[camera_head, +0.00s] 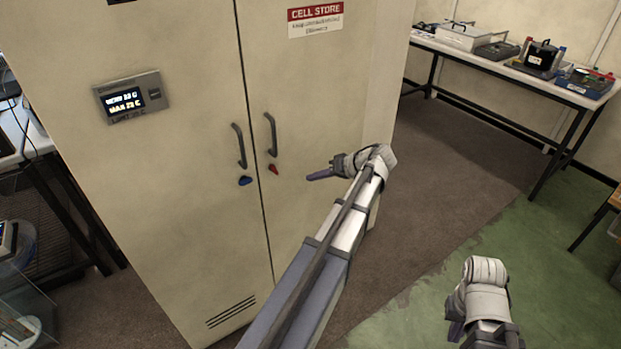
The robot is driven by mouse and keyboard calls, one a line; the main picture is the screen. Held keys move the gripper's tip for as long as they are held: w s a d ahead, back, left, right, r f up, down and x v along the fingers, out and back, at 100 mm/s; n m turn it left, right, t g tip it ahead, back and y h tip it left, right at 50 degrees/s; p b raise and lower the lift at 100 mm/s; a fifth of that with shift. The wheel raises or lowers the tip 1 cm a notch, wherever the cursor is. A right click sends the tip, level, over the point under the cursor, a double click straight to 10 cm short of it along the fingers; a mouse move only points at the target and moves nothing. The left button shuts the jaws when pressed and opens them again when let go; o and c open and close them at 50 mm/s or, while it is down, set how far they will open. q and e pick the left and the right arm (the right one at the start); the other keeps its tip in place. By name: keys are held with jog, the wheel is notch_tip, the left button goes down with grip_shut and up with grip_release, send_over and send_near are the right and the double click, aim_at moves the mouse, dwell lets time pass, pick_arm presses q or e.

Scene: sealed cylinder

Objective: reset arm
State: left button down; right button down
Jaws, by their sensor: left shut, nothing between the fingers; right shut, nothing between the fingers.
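My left gripper (313,177) is shut and empty, pointing left in front of the right door of a tall cream cabinet (190,210). It is to the right of the door handles and the red knob, and appears apart from them. Its arm reaches up from the bottom of the picture. My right gripper (455,331) is shut and empty, low at the right over the green floor, with its arm bent and partly cut off by the bottom edge.
A white-topped bench (490,62) with equipment stands at the back right. Open floor (440,150) lies between.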

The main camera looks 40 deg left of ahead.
pick_arm(q)
jog(key=shift+w+d, duration=0.2)
jog(key=shift+d, duration=0.05)
dwell(0.3)
